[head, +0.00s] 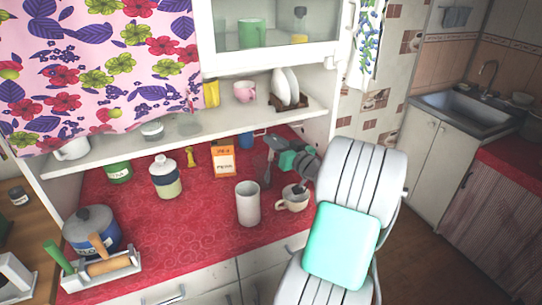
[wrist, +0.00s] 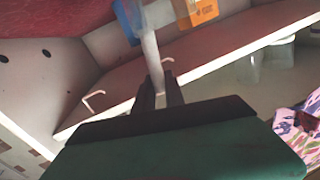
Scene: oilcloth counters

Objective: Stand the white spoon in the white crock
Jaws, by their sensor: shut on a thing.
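The white crock (head: 248,204) stands upright on the red counter in the head view, with its open top facing up. In the wrist view, the fingers (wrist: 160,92) are closed on the spoon's pale handle (wrist: 151,55). The spoon's far end leaves the top of that view. I cannot tell from the head view how far its lower end is above the counter.
A white mug (head: 292,203) stands just right of the crock. An orange box (head: 223,160) and a blue cup (head: 246,141) stand behind. A lidded jar (head: 165,180) is to the left. The shelf (head: 180,137) overhangs the counter's back. Red counter (head: 205,225) left of the crock is free.

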